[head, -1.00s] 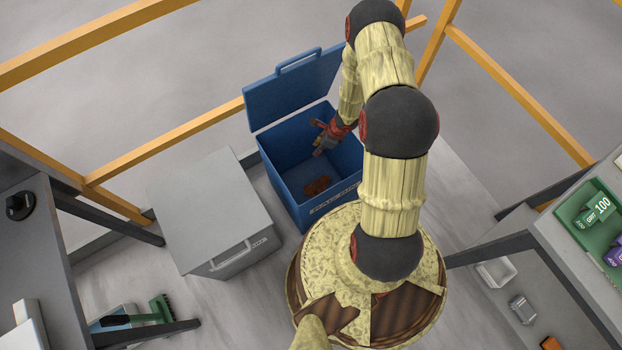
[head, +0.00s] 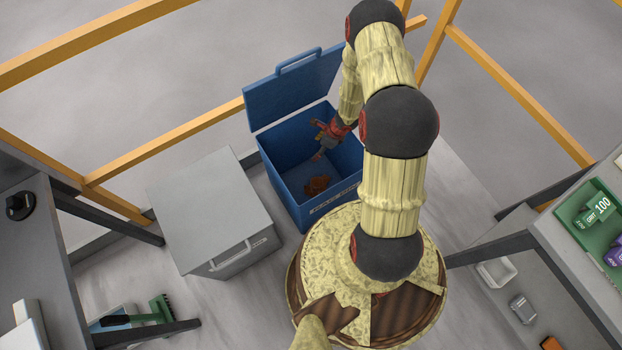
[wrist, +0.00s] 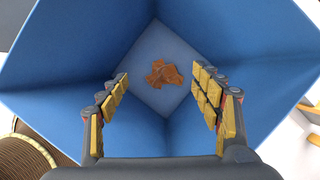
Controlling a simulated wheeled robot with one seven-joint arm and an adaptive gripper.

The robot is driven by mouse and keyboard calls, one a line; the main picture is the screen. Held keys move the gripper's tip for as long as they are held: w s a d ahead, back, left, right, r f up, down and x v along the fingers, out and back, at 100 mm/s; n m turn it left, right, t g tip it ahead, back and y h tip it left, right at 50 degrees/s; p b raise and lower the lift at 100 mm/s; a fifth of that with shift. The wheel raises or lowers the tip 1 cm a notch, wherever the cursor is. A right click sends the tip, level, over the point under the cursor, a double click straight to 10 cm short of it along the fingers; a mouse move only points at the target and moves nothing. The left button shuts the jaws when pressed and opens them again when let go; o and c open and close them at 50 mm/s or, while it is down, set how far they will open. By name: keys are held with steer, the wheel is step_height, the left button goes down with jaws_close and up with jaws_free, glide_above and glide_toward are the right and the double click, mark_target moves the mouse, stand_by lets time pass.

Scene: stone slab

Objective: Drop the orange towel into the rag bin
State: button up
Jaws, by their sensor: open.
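The blue rag bin (head: 283,178) stands on the floor with its lid (head: 292,88) raised. The orange-brown towel (head: 317,185) lies crumpled inside it, and it also shows on the bin floor in the wrist view (wrist: 164,73). My gripper (head: 318,156) is over the bin's opening, pointing down into it. In the wrist view my gripper (wrist: 165,88) has its fingers spread wide with nothing between them, and the towel lies below, apart from the fingertips.
A grey closed bin (head: 212,212) stands just left of the blue bin. Yellow rails (head: 165,155) run behind both. A grey bench (head: 35,250) is at the left and shelving with a green tray (head: 590,222) at the right.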

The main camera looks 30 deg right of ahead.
steer(key=shift+o, duration=0.6)
step_height(320, 180, up, 6)
steer(key=g+h+p, duration=0.1)
steer(key=p, duration=0.8)
steer(key=shift+s+d+g+h+p, duration=0.3)
steer(key=shift+s+d+p, duration=0.05)
steer(key=shift+s+p, duration=0.1)
step_height(320, 180, up, 12)
steer(key=s+d, duration=0.1)
steer(key=shift+s+d+f, duration=0.15)
steer(key=shift+s, duration=0.05)
stand_by(0.3)
